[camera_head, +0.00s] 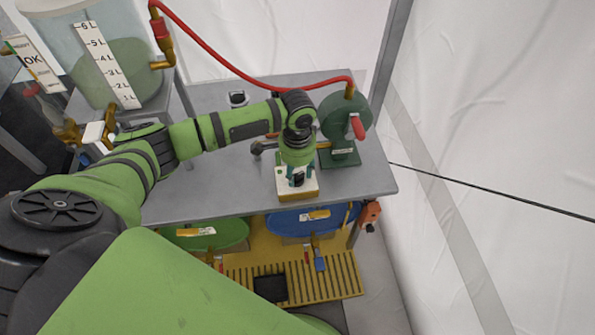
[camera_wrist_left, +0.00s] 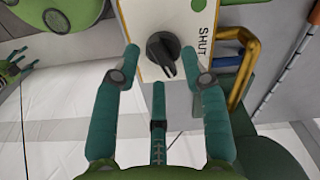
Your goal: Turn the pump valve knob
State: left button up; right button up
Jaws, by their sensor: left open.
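The black pump valve knob (camera_head: 298,179) sits on a small white box with a yellow base (camera_head: 284,193) near the table's front edge. In the left wrist view the knob (camera_wrist_left: 163,54) is on a white panel (camera_wrist_left: 150,15), its narrow end pointing down in the picture. In the wrist view the left gripper (camera_wrist_left: 160,62) has a fingertip on each side of the knob, with gaps showing.
A green round pump body (camera_head: 336,120) with a red handle (camera_head: 358,128) stands just right of the gripper. A red hose (camera_head: 225,60) arches behind the arm to a clear tank (camera_head: 85,50). Blue (camera_head: 285,222) and green (camera_head: 225,233) round lids lie below the table (camera_head: 375,180).

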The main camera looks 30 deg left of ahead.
pick_arm(q)
jog(key=shift+f, duration=0.75)
grip_shut()
